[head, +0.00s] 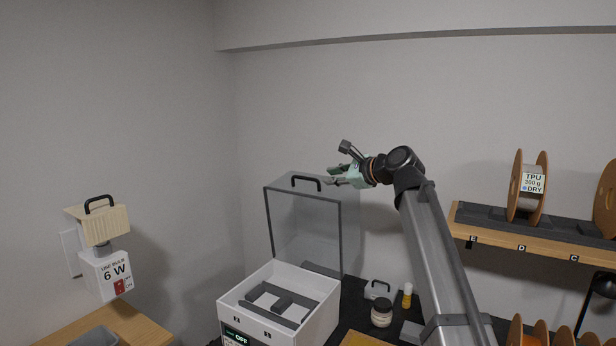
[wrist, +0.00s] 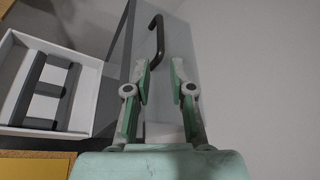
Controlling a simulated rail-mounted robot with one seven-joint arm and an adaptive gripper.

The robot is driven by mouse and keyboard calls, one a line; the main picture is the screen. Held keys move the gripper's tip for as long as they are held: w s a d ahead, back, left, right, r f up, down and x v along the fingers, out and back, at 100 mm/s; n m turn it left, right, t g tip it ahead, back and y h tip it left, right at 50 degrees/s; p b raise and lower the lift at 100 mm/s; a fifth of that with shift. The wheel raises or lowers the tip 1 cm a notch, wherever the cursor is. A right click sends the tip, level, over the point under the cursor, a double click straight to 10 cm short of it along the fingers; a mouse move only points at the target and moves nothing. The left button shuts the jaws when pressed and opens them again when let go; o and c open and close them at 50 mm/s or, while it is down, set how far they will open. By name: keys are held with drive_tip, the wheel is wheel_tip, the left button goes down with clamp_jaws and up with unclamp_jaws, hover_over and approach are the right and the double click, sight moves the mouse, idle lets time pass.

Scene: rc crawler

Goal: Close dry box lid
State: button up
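The dry box (head: 322,312) is a white open-topped box with grey dividers inside and a display reading OFF. Its clear, dark-edged lid (head: 305,228) stands open and upright at the back of the box. A black handle (head: 306,179) sits at the lid's upper end. In the wrist view the handle (wrist: 156,38) lies just beyond my fingertips, and the white box (wrist: 88,108) is at the left. My gripper (head: 333,176) is open, with green-grey fingers, close to the right of the handle in the head view. The wrist view shows a gap between the fingers (wrist: 161,70) with nothing in it.
A jar (head: 381,312) and a yellow-capped bottle (head: 407,295) stand right of the box. A wooden shelf (head: 560,240) with spools (head: 527,187) is at the right. The wall space above the lid is clear.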

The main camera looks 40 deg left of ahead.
sight(312, 179)
drive_tip(key=p+x, duration=0.3)
drive_tip(key=x, duration=0.7)
drive_tip(key=shift+a, duration=0.25)
clamp_jaws()
